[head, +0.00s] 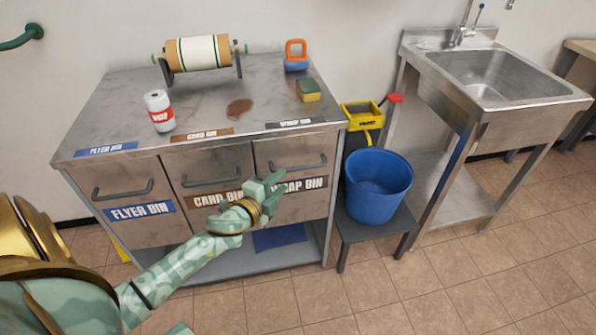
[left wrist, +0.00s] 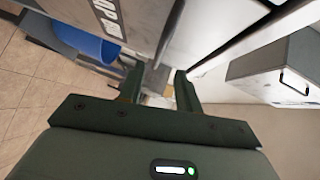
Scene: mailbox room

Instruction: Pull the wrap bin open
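The wrap bin (head: 308,206) is the right one of three metal bin fronts in the cabinet, and it looks flush with the others. Its dark bar handle (head: 305,164) runs across the upper part, above the "WRAP BIN" label, whose left end my gripper partly covers. My left gripper (head: 276,185) is in front of the wrap bin's left part, just below the handle's left end. In the left wrist view its two dark fingers (left wrist: 158,88) are apart. I cannot tell whether they touch the handle. My right gripper is not in view.
The card bin (head: 200,181) and flyer bin (head: 125,195) are to the left. A blue bucket (head: 378,188) on a low stand and a sink (head: 495,78) are right. Foreground floor is clear.

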